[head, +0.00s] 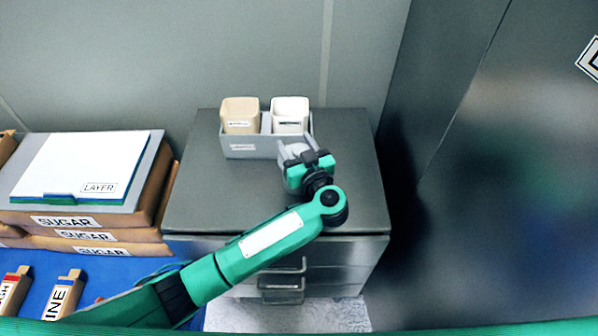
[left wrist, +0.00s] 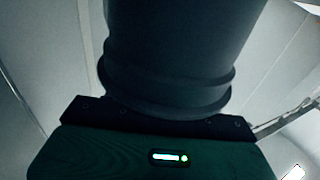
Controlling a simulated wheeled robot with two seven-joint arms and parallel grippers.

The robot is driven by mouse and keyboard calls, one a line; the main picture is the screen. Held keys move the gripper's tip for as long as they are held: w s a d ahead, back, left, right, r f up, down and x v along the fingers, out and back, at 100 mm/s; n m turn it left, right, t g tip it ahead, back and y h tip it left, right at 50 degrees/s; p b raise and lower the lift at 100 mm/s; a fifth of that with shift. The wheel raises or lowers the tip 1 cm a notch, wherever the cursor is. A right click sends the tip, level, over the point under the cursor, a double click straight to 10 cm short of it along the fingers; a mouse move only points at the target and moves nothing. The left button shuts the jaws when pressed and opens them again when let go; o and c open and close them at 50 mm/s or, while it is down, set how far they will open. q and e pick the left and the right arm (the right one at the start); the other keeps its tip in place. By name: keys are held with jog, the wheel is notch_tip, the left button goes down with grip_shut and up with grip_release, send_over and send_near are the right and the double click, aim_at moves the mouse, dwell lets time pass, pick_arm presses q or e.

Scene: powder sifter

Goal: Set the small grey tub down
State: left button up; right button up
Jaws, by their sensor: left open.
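In the left wrist view, dark cylindrical and green parts fill the middle and the tub cannot be made out. My right gripper is not in view.
The grey caddy (head: 240,152) holds a beige tub (head: 240,110) and a white tub (head: 290,108) at the cabinet's back. The cabinet top (head: 210,205) is bare at left and right. Stacked sugar boxes (head: 150,205) stand at left; a tall dark cabinet (head: 480,180) rises at right.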

pick_arm(q)
grip_shut()
jog(key=shift+r, duration=0.1)
